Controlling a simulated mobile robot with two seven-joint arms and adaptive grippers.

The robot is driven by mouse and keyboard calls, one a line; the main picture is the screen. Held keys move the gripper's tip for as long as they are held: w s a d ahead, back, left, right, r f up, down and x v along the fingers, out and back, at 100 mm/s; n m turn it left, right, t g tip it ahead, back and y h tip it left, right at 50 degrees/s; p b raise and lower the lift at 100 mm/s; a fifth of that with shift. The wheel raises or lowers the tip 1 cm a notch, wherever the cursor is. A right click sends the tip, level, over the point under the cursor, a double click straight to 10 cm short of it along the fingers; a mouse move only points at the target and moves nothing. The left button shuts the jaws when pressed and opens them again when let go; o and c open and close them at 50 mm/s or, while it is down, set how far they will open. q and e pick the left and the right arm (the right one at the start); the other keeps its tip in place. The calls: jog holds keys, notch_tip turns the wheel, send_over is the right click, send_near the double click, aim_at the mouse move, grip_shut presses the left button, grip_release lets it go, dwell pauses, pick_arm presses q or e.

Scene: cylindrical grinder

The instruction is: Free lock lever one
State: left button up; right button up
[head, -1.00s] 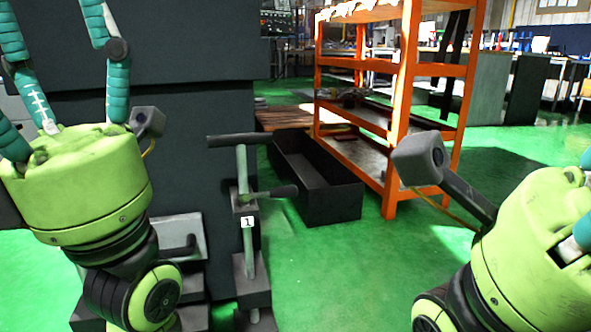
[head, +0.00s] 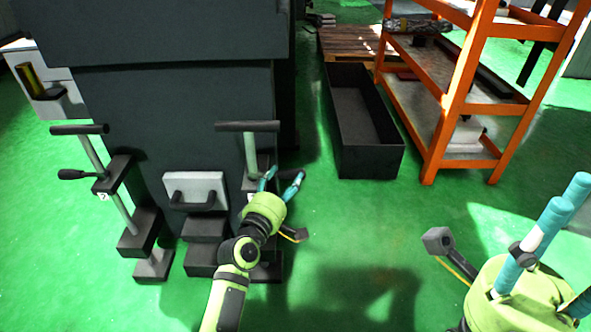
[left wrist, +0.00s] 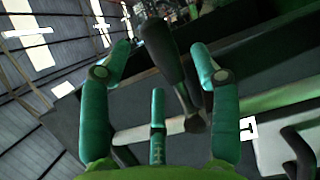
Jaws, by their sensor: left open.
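Lock lever one, a short lever with a dark grip (left wrist: 163,50), shows in the left wrist view on a pale post (left wrist: 150,130) beside a white "1" label (left wrist: 249,128). In the head view my gripper hides most of this lever; the post's dark crossbar (head: 247,126) shows above. My left gripper (head: 281,176) is at this post. In the left wrist view its teal fingers (left wrist: 162,55) are spread apart, with the grip between them. I cannot tell whether they touch it. My right gripper (head: 566,195) is at the right edge, away from the levers, partly cut off.
A similar post with a crossbar (head: 79,129) and side lever (head: 82,174) stands left. A grey box with a handle (head: 195,190) is between the posts, against the dark machine (head: 160,110). A black bin (head: 365,130) and orange rack (head: 447,120) stand right.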

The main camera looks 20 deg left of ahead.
aim_at(290, 175)
pick_arm(q)
jog(key=shift+w+d+b, duration=0.15)
jog(key=shift+w+b, duration=0.2)
jog(key=shift+w, duration=0.7)
jog(key=shift+w+d+b, duration=0.1)
jog(key=shift+w+b, duration=0.2)
jog(key=shift+w, duration=0.75)
grip_shut()
jog(key=shift+s, duration=0.1)
